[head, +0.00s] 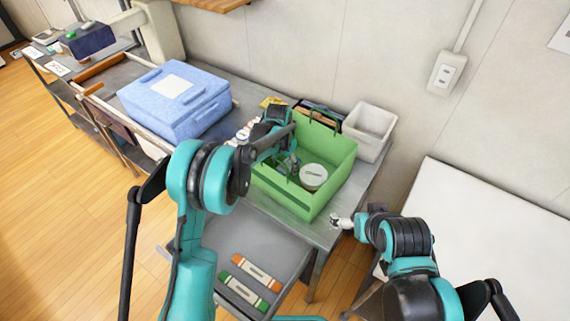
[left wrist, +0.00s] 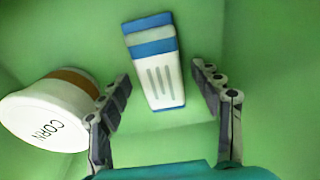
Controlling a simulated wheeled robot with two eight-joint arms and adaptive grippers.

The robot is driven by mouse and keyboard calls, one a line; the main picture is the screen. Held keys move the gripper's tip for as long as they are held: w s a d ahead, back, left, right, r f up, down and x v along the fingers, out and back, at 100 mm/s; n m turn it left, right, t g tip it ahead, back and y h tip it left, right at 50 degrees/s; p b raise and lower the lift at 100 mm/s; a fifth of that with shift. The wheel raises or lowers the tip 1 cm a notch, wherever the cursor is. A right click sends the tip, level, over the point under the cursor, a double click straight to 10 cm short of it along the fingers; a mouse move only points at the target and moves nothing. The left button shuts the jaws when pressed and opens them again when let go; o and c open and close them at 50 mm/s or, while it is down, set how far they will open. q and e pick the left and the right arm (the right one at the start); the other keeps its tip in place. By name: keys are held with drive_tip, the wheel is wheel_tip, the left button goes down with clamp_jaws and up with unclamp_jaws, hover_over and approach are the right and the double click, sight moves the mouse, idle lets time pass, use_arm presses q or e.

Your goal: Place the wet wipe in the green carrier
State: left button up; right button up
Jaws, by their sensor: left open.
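The green carrier (head: 335,160) stands on the grey table with its handles up. A blue-and-white packet with grey stripes, which looks like the wet wipe (left wrist: 154,65), lies inside the carrier in the left wrist view. My left gripper (head: 291,163) is down inside the carrier; in the left wrist view its fingers (left wrist: 165,105) are spread on either side of the packet, apart from it. A white cup marked CORN (left wrist: 45,115) is beside the left finger; its lid (head: 313,176) shows in the head view. My right gripper (head: 342,222) is beyond the table's right front edge, its fingers unclear.
A blue lidded box (head: 176,105) stands left of the carrier, and a white bin (head: 369,130) behind it on the right. An orange-and-white packet (head: 256,272) and a green-and-white packet (head: 243,291) lie on the lower grey tray (head: 222,238). A white surface (head: 490,225) is at right.

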sight(283, 169)
use_arm(q)
drive_tip(key=shift+r, duration=0.1)
drive_tip(key=shift+r, duration=0.3)
wheel_tip(283, 169, up, 11)
drive_tip(key=s+p, duration=0.1)
drive_tip(key=p, duration=0.2)
drive_tip(key=shift+a+r, duration=0.2)
drive_tip(key=shift+a, duration=0.25)
drive_tip(key=shift+r, duration=0.1)
